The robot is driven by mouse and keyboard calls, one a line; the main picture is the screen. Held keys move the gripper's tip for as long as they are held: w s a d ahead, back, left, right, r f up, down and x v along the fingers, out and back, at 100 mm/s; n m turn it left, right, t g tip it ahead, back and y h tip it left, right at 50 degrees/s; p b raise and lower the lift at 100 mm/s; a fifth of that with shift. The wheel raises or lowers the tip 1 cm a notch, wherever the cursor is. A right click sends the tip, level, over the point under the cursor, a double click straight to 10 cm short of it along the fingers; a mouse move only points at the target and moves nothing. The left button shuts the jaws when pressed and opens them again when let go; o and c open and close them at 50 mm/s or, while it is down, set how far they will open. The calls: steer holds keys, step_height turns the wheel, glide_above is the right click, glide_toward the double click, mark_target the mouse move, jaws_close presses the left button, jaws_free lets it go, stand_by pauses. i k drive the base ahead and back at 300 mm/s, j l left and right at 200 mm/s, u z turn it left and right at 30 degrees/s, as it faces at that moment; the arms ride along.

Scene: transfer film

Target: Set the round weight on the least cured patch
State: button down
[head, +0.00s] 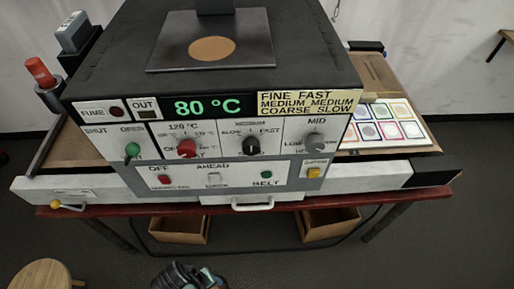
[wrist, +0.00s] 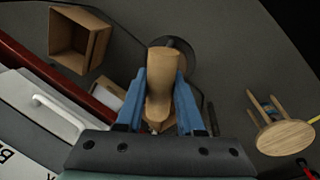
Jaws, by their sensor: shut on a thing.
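My gripper (wrist: 161,84) has blue fingers shut on a tan, handle-like thing (wrist: 162,62). A dark round shape (wrist: 182,46) shows just beyond its far end; I cannot tell whether it belongs to the held thing, or whether this is the round weight. In the head view, my gripper (head: 207,273) is low in front of the machine, with its load not clear. A white card (head: 402,144) with several coloured patches in rows lies at the right end of the machine's belt. At this size I cannot tell which patch is least cured.
The large machine (head: 330,185) fills the middle; its display (head: 210,106) reads 80 °C. A yellow sign (head: 309,103) pairs fine-fast, medium-medium, coarse-slow. A brown disc (head: 212,48) lies on top. Open boxes (head: 180,230) stand below, a wooden stool (head: 42,273) at lower left.

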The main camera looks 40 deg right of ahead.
mark_target(412, 130)
steer(key=k+l, duration=0.1)
steer(key=l, duration=0.35)
steer(key=k+l, duration=0.15)
steer(key=l, duration=0.25)
steer(key=k+l, duration=0.1)
steer(key=l, duration=0.35)
steer(key=k+l, duration=0.1)
steer(key=l, duration=0.3)
steer(key=k+l, duration=0.1)
steer(key=l, duration=0.35)
steer(key=k+l, duration=0.15)
steer(key=l, duration=0.25)
steer(key=k+l, duration=0.1)
steer(key=l, duration=0.35)
steer(key=k+l, duration=0.1)
steer(key=l, duration=0.35)
steer(key=u, duration=0.05)
